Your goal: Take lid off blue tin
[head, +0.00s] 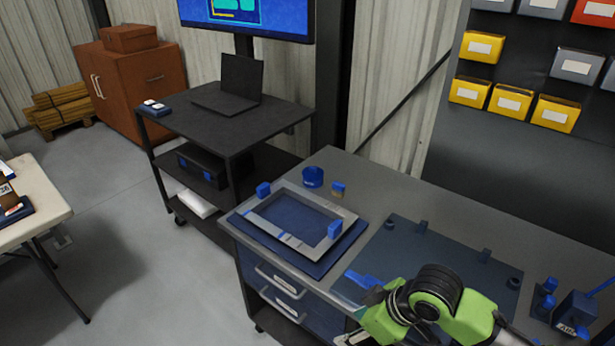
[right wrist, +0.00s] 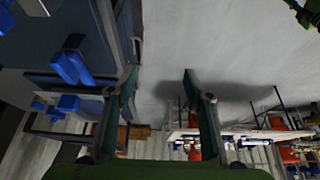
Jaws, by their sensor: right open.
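The blue tin (head: 313,177) is a small round blue container standing upright at the back left of the workbench (head: 390,190), behind a grey frame. It is too small in the head view to tell its lid from its body. My right gripper (head: 368,322) is low at the bench's front edge, well short of the tin and apart from it. The right wrist view shows its two fingers (right wrist: 160,85) spread wide, with nothing between them and floor beyond. My left gripper does not show clearly in either view.
A grey frame with blue blocks (head: 288,238) lies between my right gripper and the tin. A dark mat (head: 440,262) covers the bench's middle. A blue piece (head: 362,278) lies near my right gripper. A laptop cart (head: 225,118) stands behind left.

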